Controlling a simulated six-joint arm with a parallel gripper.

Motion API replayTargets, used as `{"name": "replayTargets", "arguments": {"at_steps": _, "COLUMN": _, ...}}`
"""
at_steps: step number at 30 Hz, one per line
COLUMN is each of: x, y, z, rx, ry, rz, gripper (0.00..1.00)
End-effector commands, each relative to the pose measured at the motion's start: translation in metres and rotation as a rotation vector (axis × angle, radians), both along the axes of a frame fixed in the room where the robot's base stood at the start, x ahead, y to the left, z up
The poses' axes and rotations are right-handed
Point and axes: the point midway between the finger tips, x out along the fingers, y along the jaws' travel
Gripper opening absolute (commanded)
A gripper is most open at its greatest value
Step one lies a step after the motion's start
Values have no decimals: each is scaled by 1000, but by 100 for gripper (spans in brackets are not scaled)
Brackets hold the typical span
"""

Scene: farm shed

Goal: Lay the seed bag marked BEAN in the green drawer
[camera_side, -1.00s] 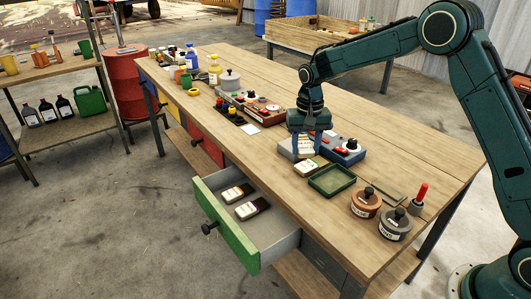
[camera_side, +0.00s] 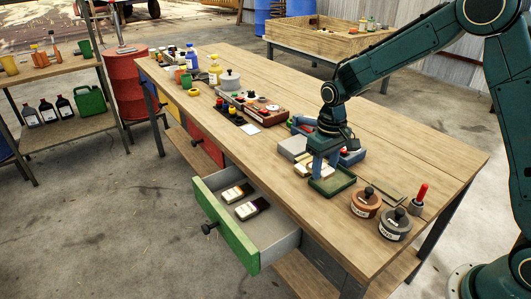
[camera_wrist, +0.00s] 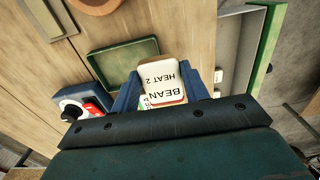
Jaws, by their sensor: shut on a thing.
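In the side view the fingers mostly hide the bag, just beside a low green tray. The green drawer (camera_side: 232,232) stands pulled out at the bench front, left of and below my gripper.
The green tray (camera_side: 333,187) lies beside my gripper. Another pale packet (camera_side: 301,168) lies close to the left finger. A grey box (camera_side: 292,148) and a blue box (camera_side: 352,157) stand behind. Two lidded pots (camera_side: 365,203) (camera_side: 395,224) stand at right. The drawer's near part is clear.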

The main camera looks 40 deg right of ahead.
Motion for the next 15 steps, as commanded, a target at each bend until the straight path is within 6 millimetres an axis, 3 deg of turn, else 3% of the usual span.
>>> {"name": "replayTargets", "arguments": {"at_steps": 8, "x": 12, "y": 18, "z": -9, "rx": 0, "ry": 2, "rz": -48, "gripper": 32}}
{"name": "replayTargets", "arguments": {"at_steps": 15, "x": 36, "y": 61, "z": -29, "rx": 0, "ry": 2, "rz": -165, "gripper": 32}}
